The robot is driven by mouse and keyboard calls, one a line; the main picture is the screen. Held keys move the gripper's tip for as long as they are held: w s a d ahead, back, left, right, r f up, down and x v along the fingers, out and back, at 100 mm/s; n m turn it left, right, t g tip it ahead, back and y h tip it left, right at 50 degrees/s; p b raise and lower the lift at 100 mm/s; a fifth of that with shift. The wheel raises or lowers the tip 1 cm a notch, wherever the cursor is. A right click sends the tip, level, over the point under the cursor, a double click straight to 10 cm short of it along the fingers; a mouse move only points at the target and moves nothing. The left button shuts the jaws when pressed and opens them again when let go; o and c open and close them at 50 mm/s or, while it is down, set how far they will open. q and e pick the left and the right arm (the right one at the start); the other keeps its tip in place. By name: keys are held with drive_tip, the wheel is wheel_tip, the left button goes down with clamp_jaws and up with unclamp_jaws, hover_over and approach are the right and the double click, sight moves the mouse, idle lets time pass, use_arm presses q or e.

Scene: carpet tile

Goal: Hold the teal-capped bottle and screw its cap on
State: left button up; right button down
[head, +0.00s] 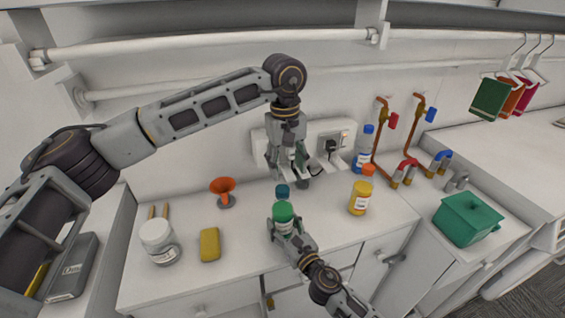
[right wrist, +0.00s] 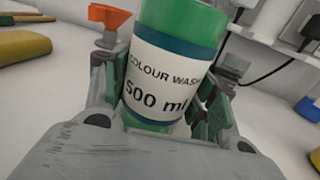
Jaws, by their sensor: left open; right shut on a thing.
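The bottle (head: 283,213) is green with a white label edged in teal, reading "COLOUR WASH 500 ml" in the right wrist view (right wrist: 165,80). My right gripper (head: 285,232) is shut around it from the front and it looks roughly upright. Its top is cut off in the right wrist view. My left gripper (head: 287,168) is open and empty, pointing down above and behind the bottle.
An orange funnel (head: 223,190), a yellow sponge (head: 209,244) and a white-lidded jar (head: 160,242) stand left. A yellow bottle (head: 360,197) and a blue bottle (head: 363,148) stand right. A wall socket with a plug (head: 330,146) is behind. A green box (head: 467,220) is far right.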

use_arm(q)
drive_tip(key=n, duration=0.5)
drive_tip(key=shift+a+r+n, duration=0.1)
drive_tip(key=shift+n, duration=0.2)
drive_tip(key=n, duration=0.4)
drive_tip(key=shift+r+n, duration=0.1)
drive_tip(key=shift+n, duration=0.2)
drive_tip(key=n, duration=0.4)
drive_tip(key=shift+a+n, duration=0.15)
drive_tip(key=shift+n, duration=0.15)
drive_tip(key=n, duration=0.5)
drive_tip(key=shift+a+n, duration=0.1)
drive_tip(key=shift+n, duration=0.2)
drive_tip(key=n, duration=0.4)
drive_tip(key=shift+a+n, duration=0.1)
drive_tip(key=shift+n, duration=0.2)
drive_tip(key=n, duration=0.5)
drive_tip(key=shift+y, duration=0.3)
drive_tip(key=n, duration=0.5)
drive_tip(key=shift+a, duration=0.1)
drive_tip(key=n, duration=0.4)
drive_tip(key=shift+n, duration=0.4)
